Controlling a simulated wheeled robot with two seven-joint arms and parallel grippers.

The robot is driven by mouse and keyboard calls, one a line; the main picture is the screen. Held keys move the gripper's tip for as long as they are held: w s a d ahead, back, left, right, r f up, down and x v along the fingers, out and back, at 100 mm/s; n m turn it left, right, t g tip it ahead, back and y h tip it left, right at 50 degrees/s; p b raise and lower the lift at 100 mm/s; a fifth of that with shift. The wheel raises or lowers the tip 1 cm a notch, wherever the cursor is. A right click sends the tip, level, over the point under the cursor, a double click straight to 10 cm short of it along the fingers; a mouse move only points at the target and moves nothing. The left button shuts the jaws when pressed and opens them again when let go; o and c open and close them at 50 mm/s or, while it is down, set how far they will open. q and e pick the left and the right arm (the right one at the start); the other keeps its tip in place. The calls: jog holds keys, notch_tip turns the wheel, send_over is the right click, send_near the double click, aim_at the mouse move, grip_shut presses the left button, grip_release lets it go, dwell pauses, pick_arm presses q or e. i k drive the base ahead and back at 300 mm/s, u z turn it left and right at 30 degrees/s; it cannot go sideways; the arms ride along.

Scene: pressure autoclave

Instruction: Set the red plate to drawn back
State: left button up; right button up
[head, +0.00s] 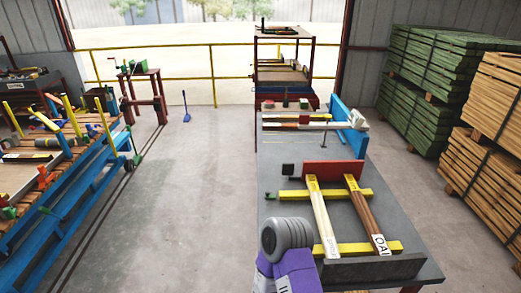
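The red plate (334,169) stands upright across the grey table (283,213) in the head view. In front of it, two wooden strips, one pale (322,222) and one brown (368,218), lie lengthwise over two yellow crossbars. Their far ends are at or very close to the red plate; I cannot tell whether they touch it. A dark grey plate (372,268) stands at their near ends. A small black block (288,169) is just left of the red plate. Neither gripper can be made out; a purple and grey part of my arm shows at the bottom.
A blue upright panel (350,127) and a device with a white part stand at the table's far end. Stacked green boards (428,85) and tan boards (492,120) are at the right. A blue-framed bench (75,190) is at the left. The floor between is mostly clear.

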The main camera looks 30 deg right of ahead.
aim_at(324, 170)
jog(key=i, duration=2.75)
jog(key=z, duration=3.1)
